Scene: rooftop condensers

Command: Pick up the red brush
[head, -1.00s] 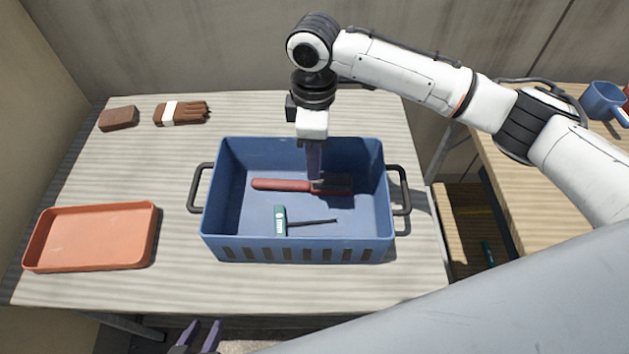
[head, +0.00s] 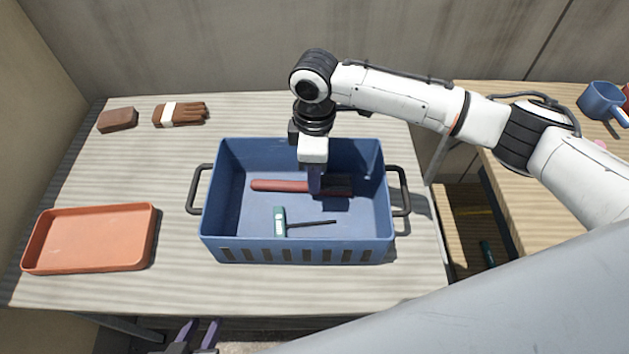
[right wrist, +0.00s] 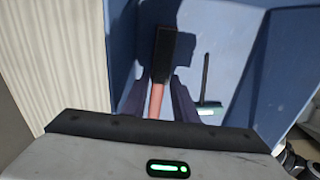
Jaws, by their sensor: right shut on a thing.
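The red brush (head: 280,185) lies in the blue crate, its red handle to the left and its dark bristle end to the right. My right gripper (head: 315,190) reaches down into the crate and is shut on the brush near where handle and head meet. In the right wrist view the brush (right wrist: 164,60) runs between the two fingers (right wrist: 158,92). I see no clear gap between the brush and the crate floor. My left gripper (head: 199,336) shows at the bottom edge of the head view, its fingers apart and empty.
The blue crate (head: 300,250) with black side handles also holds a teal-handled tool (head: 280,221). An orange tray (head: 92,238) is at left. A blue pot (head: 603,100) stands on the right table.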

